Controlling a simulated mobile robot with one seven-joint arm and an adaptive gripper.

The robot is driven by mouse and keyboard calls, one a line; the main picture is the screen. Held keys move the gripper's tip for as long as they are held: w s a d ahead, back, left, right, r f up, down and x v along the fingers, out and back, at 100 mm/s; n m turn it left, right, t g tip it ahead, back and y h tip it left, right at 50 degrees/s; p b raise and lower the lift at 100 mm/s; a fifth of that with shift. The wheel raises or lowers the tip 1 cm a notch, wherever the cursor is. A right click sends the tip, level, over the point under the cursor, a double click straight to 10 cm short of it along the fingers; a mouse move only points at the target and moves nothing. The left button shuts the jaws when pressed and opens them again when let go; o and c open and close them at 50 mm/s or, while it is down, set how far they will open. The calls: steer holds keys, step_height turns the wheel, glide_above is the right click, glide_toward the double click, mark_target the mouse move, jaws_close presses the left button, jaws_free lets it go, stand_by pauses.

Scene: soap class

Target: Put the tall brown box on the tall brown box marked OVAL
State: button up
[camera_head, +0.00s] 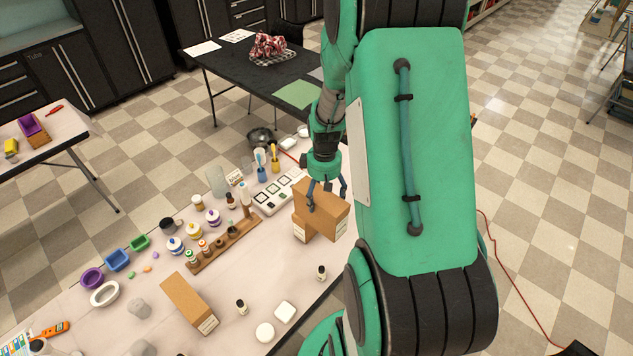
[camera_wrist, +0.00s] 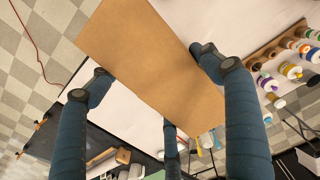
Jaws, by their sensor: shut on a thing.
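My gripper (camera_head: 326,190) is shut on a tall brown box (camera_head: 330,212), which it holds near the table's right end. In the wrist view the held brown box (camera_wrist: 150,62) lies between the blue fingers (camera_wrist: 158,80) and fills the upper middle. In the head view another brown shape (camera_head: 301,222) with a small pale label shows just left of the held box; it looks like a second box partly hidden by it. Another tall brown box (camera_head: 188,302) with a pale label at its lower end is at the table's front left. I cannot read OVAL on any box.
A wooden rack (camera_head: 225,242) with small bottles stands left of the held box. A white panel with dark squares (camera_head: 279,195) lies behind. Small bottles (camera_head: 321,272) and white lids (camera_head: 284,311) are in front. Coloured tubs (camera_head: 117,260) stand at left.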

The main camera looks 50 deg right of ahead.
steer(key=w+d+f, duration=0.1)
steer(key=w+d, duration=0.6)
steer(key=w, duration=0.2)
steer(key=shift+w+d, duration=0.25)
steer(key=shift+w, duration=0.05)
steer(key=shift+f, duration=0.1)
steer(key=shift+f+p, duration=0.3)
steer(key=shift+f, duration=1.5)
steer(key=o, duration=1.6)
step_height(320, 180, up, 12)
steer(key=shift+r, duration=0.1)
